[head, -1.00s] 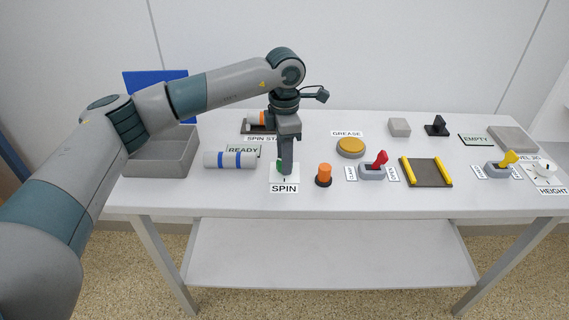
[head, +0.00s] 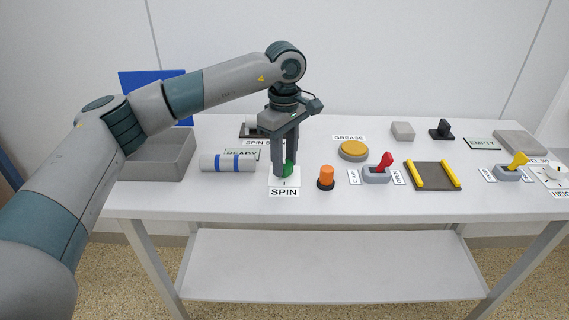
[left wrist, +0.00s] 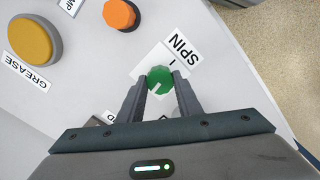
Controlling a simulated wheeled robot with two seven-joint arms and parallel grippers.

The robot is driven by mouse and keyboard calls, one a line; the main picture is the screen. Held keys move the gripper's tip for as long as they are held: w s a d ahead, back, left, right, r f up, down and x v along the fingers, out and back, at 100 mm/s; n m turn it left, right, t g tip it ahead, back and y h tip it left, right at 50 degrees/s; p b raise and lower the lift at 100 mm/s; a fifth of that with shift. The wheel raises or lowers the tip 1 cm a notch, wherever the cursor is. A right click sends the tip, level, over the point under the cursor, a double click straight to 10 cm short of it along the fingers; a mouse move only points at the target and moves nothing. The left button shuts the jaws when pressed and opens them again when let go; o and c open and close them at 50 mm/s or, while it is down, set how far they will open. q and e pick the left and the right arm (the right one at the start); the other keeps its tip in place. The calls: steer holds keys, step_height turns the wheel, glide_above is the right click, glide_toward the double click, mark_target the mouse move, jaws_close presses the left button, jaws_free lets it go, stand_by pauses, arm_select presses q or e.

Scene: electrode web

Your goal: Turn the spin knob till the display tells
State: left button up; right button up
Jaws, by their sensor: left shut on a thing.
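The green spin knob (head: 288,169) stands on a white plate labelled SPIN (head: 284,192) near the table's front edge. My left gripper (head: 283,170) points down over it, with its two fingers around the knob. In the left wrist view the knob (left wrist: 160,79) sits between the fingertips (left wrist: 160,82), and a pale pointer mark shows on its top. The display plate reading READY (head: 242,154) lies behind the striped cylinder, partly hidden. The SPIN STA… label (head: 257,142) is partly covered by my gripper. My right gripper is out of view.
An orange knob (head: 326,177) stands close to the right of the spin plate. A white cylinder with blue bands (head: 228,162) lies to the left, beside a grey bin (head: 150,162). A yellow GREASE button (head: 353,150) and a red-handled lever (head: 377,173) are further right.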

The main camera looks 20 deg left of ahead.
arm_select(q)
steer(key=m+b, duration=0.1)
steer(key=m, duration=0.4)
steer(key=shift+w+r+m, duration=0.1)
steer(key=shift+m, duration=0.2)
steer(key=m+b, duration=0.1)
steer(key=m, duration=0.3)
steer(key=shift+m, duration=1.6)
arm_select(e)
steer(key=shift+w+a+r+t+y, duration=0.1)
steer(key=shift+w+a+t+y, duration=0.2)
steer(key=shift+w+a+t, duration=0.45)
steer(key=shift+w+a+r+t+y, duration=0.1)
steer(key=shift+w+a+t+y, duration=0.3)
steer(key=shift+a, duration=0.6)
arm_select(q)
steer(key=o, duration=1)
steer(key=shift+o, duration=0.2)
